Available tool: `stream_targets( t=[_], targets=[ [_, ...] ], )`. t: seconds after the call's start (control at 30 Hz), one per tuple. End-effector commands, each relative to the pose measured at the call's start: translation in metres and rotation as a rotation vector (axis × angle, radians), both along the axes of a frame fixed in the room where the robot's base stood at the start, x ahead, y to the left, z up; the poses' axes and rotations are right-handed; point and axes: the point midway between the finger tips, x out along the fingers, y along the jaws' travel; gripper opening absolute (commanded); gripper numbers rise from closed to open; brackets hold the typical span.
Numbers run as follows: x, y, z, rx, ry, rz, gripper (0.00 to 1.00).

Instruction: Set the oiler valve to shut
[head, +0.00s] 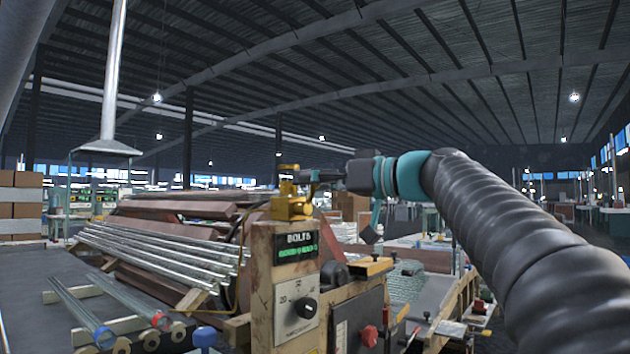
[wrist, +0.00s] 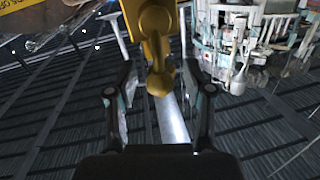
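The oiler valve is a yellow brass fitting (head: 292,207) on top of the wooden control post of the machine in the head view. My gripper (head: 304,176) reaches in from the right, level with the valve's upper part. In the wrist view the brass valve (wrist: 156,38) comes down from the top edge, with a rounded knob-like end (wrist: 160,80) lowest. My gripper's two fingers (wrist: 158,94) stand apart, one on each side of that end, with visible gaps. I cannot tell the valve's setting from these views.
The control post (head: 262,285) carries a small display labelled BOLTS and a black dial (head: 305,307). A red knob (head: 369,335) sits lower right. Space above the valve is open.

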Motion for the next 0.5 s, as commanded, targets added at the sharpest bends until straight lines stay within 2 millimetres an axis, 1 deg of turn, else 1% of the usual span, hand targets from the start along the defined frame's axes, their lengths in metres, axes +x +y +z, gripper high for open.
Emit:
stream_targets(
  t=[0.03,0.07,0.1,0.2,0.5],
  targets=[
    [0.0,-0.0001,0.0,0.0,0.0,0.0,0.39],
    [0.0,-0.0001,0.0,0.0,0.0,0.0,0.32],
    [-0.0001,-0.0002,0.0,0.0,0.0,0.0,0.22],
    [-0.0001,-0.0002,0.0,0.0,0.0,0.0,0.0],
    [0.0007,-0.0007,-0.0002,0.01,0.013,0.001,0.0]
  ],
)
